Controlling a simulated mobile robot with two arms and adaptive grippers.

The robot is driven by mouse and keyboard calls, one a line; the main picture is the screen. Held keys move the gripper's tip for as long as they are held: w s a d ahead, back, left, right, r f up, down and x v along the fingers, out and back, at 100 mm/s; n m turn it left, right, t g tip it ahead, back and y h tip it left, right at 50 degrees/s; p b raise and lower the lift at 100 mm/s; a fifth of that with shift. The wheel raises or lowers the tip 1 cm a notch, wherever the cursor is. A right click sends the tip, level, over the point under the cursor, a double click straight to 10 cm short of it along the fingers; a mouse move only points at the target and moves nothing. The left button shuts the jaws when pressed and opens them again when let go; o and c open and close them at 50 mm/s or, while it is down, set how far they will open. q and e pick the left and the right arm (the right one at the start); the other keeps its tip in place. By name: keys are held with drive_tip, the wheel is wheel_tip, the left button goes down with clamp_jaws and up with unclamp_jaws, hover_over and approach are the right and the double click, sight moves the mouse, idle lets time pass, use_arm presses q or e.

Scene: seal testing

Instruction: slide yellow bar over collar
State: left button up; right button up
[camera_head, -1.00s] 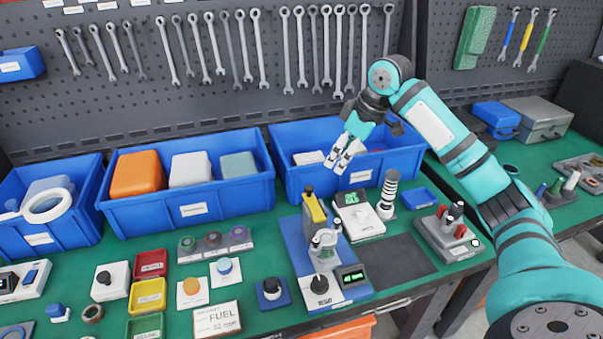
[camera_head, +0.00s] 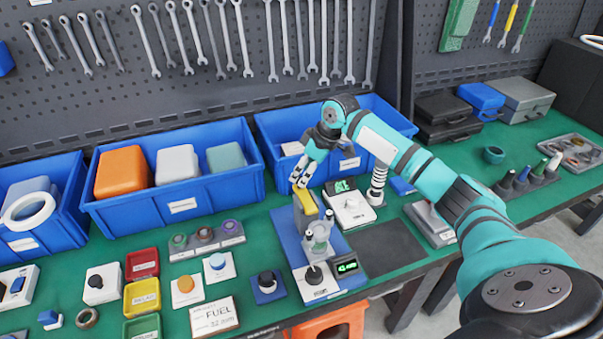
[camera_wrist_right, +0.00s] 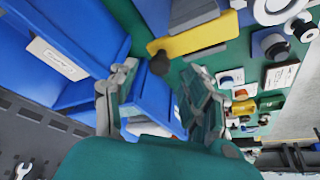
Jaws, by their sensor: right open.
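The yellow bar (camera_head: 308,202) stands at the back of a test fixture with a blue base (camera_head: 287,232), its upper end tilted back. In the right wrist view the bar (camera_wrist_right: 205,39) lies beyond the fingertips, with a dark knob at one end. A grey clamp-like part (camera_head: 318,238) stands just in front of the bar; I cannot tell which part is the collar. My right gripper (camera_head: 299,184) is close above the bar's upper end. In the wrist view its fingers (camera_wrist_right: 162,68) are spread, with nothing held between them. My left gripper is not in view.
A blue bin (camera_head: 262,150) stands close behind the right gripper. A white device with a green display (camera_head: 349,208) and a striped post (camera_head: 377,184) stand right of the fixture. A dark mat (camera_head: 385,250) is clear. A black knob (camera_head: 314,273) and display (camera_head: 345,266) sit at the fixture's front.

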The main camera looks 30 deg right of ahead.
drive_tip(key=shift+w+a+f, duration=0.15)
drive_tip(key=shift+w+f, duration=0.05)
drive_tip(key=shift+f, duration=0.35)
drive_tip(key=shift+w+f, duration=0.2)
drive_tip(key=shift+f, duration=0.15)
drive_tip(key=shift+w+a+f, duration=0.1)
drive_tip(key=shift+f, duration=0.2)
drive_tip(key=c, duration=0.8)
clamp_jaws()
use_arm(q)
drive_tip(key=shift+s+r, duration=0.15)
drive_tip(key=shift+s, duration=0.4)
